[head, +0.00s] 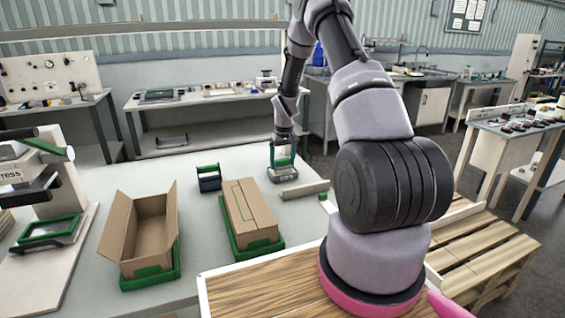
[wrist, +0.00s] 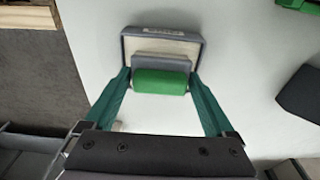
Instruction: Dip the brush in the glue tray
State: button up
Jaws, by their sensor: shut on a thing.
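My gripper (head: 283,158) is over the far right part of the pale table, pointing down. In the wrist view its green fingers (wrist: 160,72) close on both ends of the brush's green handle (wrist: 160,81). A grey part of the brush shows just beyond the handle. The glue tray (wrist: 127,46), grey-rimmed with a cream inside and a label on its far edge, lies directly beyond and below the brush. In the head view the tray (head: 285,177) shows right under the gripper. The bristles are hidden, so I cannot tell whether they touch the glue.
A dark box with a green handle (head: 208,180) stands left of the tray. A pale roll (head: 305,189) lies close on its right. A closed carton (head: 250,212) and an open carton (head: 142,235) sit in green holders nearer. A press stand (head: 50,190) is at far left.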

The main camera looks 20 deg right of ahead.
aim_at(283, 159)
jog(key=shift+r, duration=2.45)
